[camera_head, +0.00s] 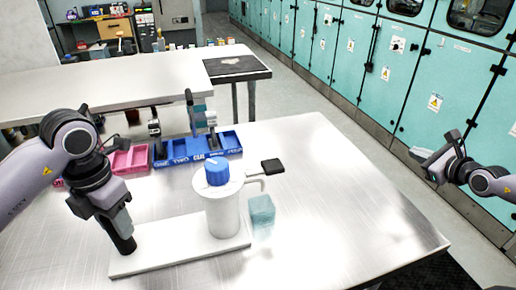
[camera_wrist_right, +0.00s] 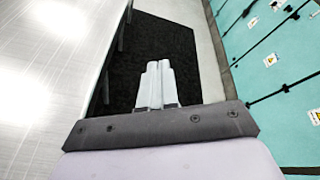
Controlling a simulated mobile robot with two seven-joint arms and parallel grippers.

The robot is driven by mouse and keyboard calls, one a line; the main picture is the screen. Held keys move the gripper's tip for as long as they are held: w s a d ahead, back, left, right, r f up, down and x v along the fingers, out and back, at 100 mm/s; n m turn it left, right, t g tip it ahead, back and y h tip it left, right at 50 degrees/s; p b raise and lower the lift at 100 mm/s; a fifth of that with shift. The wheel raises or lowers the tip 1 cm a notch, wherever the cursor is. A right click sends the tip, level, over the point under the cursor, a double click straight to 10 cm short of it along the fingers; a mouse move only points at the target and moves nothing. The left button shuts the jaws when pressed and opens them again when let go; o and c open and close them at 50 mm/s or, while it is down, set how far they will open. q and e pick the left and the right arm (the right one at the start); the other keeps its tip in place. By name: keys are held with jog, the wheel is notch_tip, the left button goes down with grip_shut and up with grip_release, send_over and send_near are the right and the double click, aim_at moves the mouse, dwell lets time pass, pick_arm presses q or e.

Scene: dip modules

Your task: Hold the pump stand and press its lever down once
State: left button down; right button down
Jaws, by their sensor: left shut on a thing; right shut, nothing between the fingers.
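The pump stand has a white base plate (camera_head: 180,247) on the metal table, a white upright cylinder (camera_head: 224,212) and a blue cap (camera_head: 217,171). Its lever ends in a dark flat pad (camera_head: 272,166) that sticks out to the right, at about the height of the cap's base. My left gripper (camera_head: 122,240) is shut on a dark upright post at the plate's left end; the fingertips are mostly hidden. My right gripper (camera_head: 425,155) is off the table's right side, well apart from the lever. In the right wrist view its fingers (camera_wrist_right: 157,85) are together and empty.
A translucent light-blue cup (camera_head: 262,214) stands right of the cylinder, under the spout. Blue bins (camera_head: 190,149) and pink bins (camera_head: 130,158) stand behind. The table's right part (camera_head: 350,190) is clear. Teal cabinets (camera_head: 430,90) line the right side beyond a floor gap.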

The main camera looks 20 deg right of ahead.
jog(key=w+r+n+t, duration=0.1)
jog(key=w+r+t, duration=0.25)
jog(key=r, duration=0.35)
jog(key=w+a+r+m+y, duration=0.3)
jog(key=w+a+r, duration=0.1)
jog(key=a, duration=0.5)
jog(key=w+a+r+m+y, duration=0.3)
jog(key=w+a, duration=0.1)
jog(key=a, duration=0.6)
jog(key=w+a+r+m+y, duration=0.3)
jog(key=w+a+r, duration=0.1)
jog(key=a, duration=0.5)
jog(key=s+a+r+n+g+y, duration=0.1)
jog(key=s+a+r+g+y, duration=0.25)
jog(key=a+r, duration=0.6)
jog(key=s+a+r+g+y, duration=0.2)
jog(key=a+r+g+y, duration=0.3)
jog(key=a, duration=0.8)
pick_arm(q)
jog(key=shift+a, duration=0.1)
pick_arm(e)
jog(key=s+a+f+n+g+h, duration=0.1)
jog(key=s+f+n+g+h, duration=0.2)
jog(key=s+f+g+h, duration=0.5)
jog(key=s+d+r+m+g+h, duration=0.1)
jog(key=s+d+h, duration=0.3)
jog(key=d+h, duration=0.4)
jog(key=shift+d+r+h, duration=0.35)
jog(key=shift+r, duration=0.1)
